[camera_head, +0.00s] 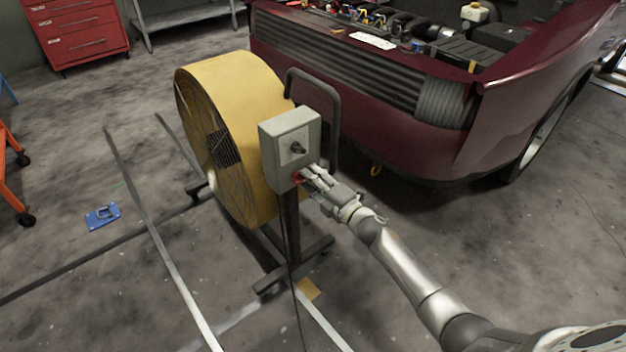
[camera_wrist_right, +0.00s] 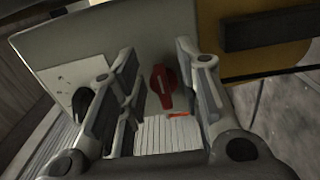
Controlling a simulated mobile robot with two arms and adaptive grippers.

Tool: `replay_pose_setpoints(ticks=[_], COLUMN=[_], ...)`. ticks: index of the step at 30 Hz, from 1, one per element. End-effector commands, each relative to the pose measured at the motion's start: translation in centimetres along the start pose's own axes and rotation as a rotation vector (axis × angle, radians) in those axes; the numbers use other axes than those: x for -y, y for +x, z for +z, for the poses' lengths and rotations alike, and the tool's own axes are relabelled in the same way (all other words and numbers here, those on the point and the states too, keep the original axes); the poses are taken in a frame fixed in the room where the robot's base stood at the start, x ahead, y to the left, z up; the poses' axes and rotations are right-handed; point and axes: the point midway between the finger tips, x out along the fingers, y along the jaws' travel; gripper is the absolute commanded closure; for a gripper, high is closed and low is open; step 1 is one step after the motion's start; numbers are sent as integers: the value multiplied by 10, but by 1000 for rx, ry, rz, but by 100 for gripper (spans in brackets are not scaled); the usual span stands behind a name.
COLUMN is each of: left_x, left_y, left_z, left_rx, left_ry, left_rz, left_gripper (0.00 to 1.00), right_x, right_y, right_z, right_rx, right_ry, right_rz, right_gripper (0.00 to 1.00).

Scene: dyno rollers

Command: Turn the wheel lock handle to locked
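A grey control box (camera_head: 276,152) is mounted on a post beside the large yellow drum fan (camera_head: 232,84). A black knob (camera_head: 297,148) is on the box's front plate. A red handle shows as a small patch under my fingers in the head view; in the right wrist view the red handle (camera_wrist_right: 163,84) stands roughly upright on the grey face. No lettering for locked or unlocked is readable. My right gripper (camera_head: 309,176) is at the box's lower right, its fingers (camera_wrist_right: 155,50) apart on either side of the red handle, with visible gaps. My left gripper is out of view.
A dark curved bar (camera_head: 335,100) rises behind the box. The dark red vehicle (camera_head: 440,130) stands close behind the fan. A black cable (camera_head: 293,290) hangs to the floor. Clear floor (camera_head: 530,250) lies at the right; a blue floor plate (camera_head: 102,216) is at the left.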

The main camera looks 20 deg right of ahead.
Motion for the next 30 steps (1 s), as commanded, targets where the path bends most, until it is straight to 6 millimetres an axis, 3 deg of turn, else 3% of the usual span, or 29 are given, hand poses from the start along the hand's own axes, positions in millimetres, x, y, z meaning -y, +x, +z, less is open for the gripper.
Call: replay_pose_setpoints(ticks=[10,24,30], left_x=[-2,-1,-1], left_y=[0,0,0], left_z=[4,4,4], left_rx=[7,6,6], left_ry=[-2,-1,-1], left_rz=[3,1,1], left_gripper=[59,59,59], right_x=[0,1,0], right_y=[-12,-93,-114], right_z=[1,0,0], right_rx=[0,0,0], right_ry=[-3,-1,0], right_rz=[0,-2,-1], right_gripper=[68,68,68])
